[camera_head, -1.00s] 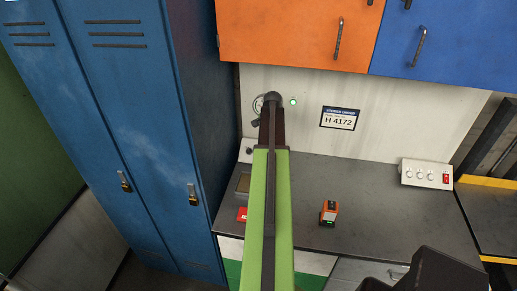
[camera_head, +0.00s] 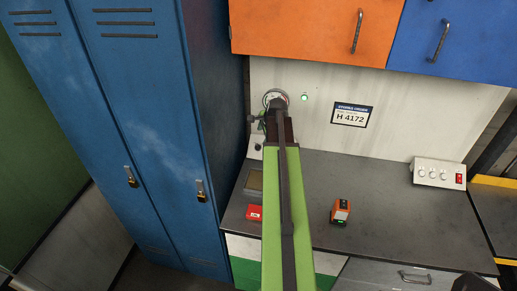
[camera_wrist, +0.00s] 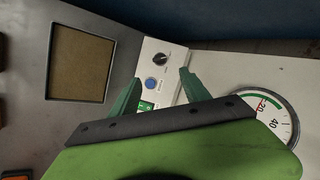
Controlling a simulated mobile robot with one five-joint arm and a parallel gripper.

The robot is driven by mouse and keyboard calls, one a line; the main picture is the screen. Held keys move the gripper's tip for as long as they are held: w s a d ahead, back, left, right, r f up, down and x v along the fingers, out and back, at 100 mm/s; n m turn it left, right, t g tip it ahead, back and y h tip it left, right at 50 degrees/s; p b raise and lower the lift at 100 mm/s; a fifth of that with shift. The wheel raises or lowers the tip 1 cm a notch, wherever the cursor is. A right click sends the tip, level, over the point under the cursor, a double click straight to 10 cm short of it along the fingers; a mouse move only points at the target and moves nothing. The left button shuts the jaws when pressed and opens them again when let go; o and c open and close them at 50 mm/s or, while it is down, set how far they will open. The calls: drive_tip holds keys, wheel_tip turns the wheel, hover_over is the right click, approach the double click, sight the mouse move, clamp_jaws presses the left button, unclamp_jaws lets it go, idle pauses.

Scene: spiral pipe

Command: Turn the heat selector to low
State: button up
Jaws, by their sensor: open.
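A white panel (camera_wrist: 155,75) in the wrist view carries a black round knob (camera_wrist: 160,59), a blue button and a green switch. The knob looks like the heat selector, but its markings are too small to read. The panel adjoins a tan square plate (camera_wrist: 80,65). In the head view the knob shows small and dark (camera_head: 258,147) at the bench's back left. My gripper (camera_wrist: 161,88) is open and empty. Its green fingers point toward the panel with the knob ahead of them, apart from it. My arm hides part of this area in the head view.
A round dial gauge (camera_wrist: 265,112) is close to my gripper's right. A red item (camera_head: 254,213) and an orange-black device (camera_head: 341,212) lie on the bench. A white box with several knobs (camera_head: 438,173) stands at right. Blue lockers (camera_head: 150,110) rise at left.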

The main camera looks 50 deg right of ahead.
sight(257, 146)
drive_tip(key=b+x, duration=1.1)
drive_tip(key=x, duration=0.3)
drive_tip(key=shift+w+f, duration=0.1)
drive_tip(key=shift+f, duration=0.1)
drive_tip(key=shift+r, duration=0.1)
